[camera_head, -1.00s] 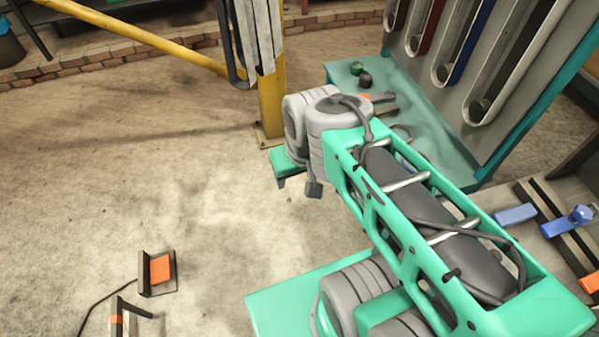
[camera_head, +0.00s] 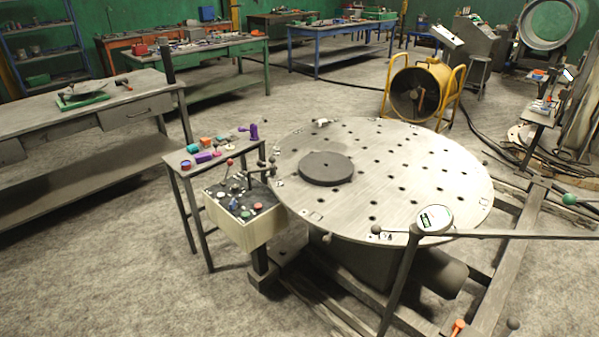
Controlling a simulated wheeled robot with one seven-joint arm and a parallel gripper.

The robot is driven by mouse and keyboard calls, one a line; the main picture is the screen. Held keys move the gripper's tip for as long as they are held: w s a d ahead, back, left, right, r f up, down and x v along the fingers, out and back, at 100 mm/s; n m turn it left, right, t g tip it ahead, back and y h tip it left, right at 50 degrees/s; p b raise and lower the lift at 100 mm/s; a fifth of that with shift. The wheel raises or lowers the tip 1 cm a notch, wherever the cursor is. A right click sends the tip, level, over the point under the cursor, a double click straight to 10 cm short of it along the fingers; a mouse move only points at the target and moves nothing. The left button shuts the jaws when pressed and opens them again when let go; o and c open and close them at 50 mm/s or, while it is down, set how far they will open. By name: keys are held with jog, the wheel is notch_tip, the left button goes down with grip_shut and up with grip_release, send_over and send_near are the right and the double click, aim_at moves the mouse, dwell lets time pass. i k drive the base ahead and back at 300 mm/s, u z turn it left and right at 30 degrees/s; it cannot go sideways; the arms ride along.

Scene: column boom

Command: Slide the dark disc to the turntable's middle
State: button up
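The dark disc (camera_head: 327,168) lies flat on the turntable (camera_head: 425,185), left of its middle and near the left rim. The turntable is a large, round, pale metal plate with several dark holes, on a dark base. My gripper is not in the head view now, so its state is hidden. No part of my arm shows near the disc.
A control box (camera_head: 241,205) and a small side table (camera_head: 205,155) with coloured parts stand at the turntable's left. A dial gauge (camera_head: 435,219) on a stand rises at its front. A yellow fan (camera_head: 418,92) stands behind. Floor is open at lower left.

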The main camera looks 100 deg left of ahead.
aim_at(324, 170)
jog(key=u, duration=3.65)
jog(key=i, duration=2.8)
jog(key=z, duration=0.4)
